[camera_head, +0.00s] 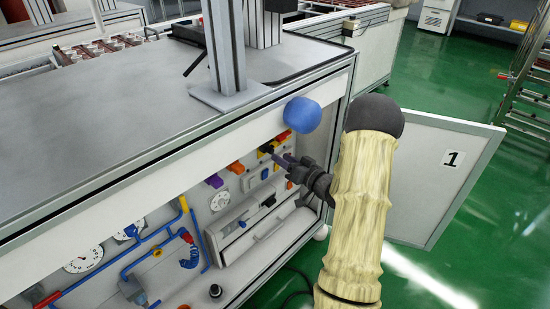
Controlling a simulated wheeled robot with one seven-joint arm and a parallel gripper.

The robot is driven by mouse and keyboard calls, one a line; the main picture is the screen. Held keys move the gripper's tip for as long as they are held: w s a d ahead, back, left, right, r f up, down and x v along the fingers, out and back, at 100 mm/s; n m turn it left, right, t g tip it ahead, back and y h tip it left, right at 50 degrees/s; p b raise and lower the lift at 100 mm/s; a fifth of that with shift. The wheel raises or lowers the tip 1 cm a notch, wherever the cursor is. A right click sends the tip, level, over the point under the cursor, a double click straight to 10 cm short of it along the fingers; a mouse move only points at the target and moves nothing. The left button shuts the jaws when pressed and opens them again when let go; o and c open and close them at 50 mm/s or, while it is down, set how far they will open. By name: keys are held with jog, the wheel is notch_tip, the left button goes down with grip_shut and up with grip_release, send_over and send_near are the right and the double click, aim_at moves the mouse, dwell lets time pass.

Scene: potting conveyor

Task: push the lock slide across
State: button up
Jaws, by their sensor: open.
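My gripper (280,159) is at the upper right of the white panel (176,225) under the bench, its dark fingers pointing left toward a yellow and black part (266,150). It is open, and no object shows between the fingers. From this view I cannot tell whether the fingers touch the panel parts. I cannot make out for certain which part is the lock slide. Orange (236,167) and purple (215,181) parts sit in the same row, to the left. A red part (283,136) is just above the gripper.
The bench top (120,120) overhangs the panel. An open door marked 1 (430,175) stands to the right. Dials, blue pipes and a white housing (235,232) fill the panel. Green floor is clear at right.

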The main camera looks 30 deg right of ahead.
aim_at(272, 152)
jog(key=b+x, duration=0.1)
jog(key=x, duration=0.3)
jog(key=shift+w+a, duration=0.1)
jog(key=shift+w, duration=0.1)
grip_shut()
